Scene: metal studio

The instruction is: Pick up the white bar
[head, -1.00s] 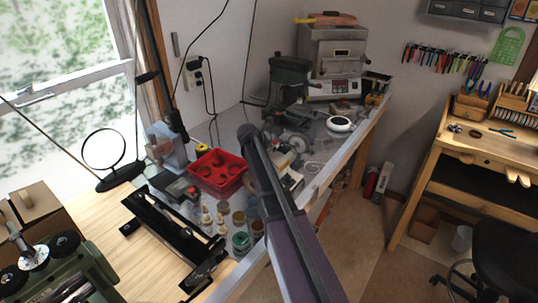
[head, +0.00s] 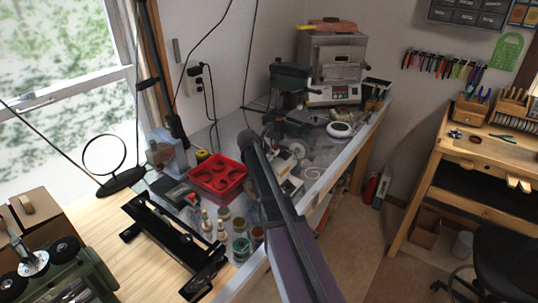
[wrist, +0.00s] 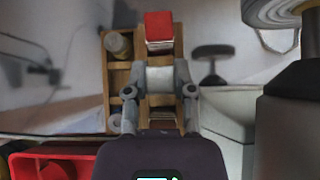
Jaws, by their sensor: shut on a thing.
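In the wrist view, my gripper (wrist: 160,76) has its two grey fingers closed on the sides of a pale white block, the white bar (wrist: 160,82). The bar sits between the fingers, touching both. Its lower part is hidden by my gripper's body. Whether it is clear of what lies beneath cannot be told. In the head view my dark arm crosses the middle of the bench, and my gripper and the bar cannot be made out behind it.
A red tray (head: 235,178) stands on the grey bench left of my arm; it also shows in the wrist view (wrist: 22,160). Several small jars (head: 241,247) stand near the bench front. A wooden rack (wrist: 117,77) and a red block (wrist: 158,26) lie beyond my fingers. A furnace (head: 330,60) stands at the back.

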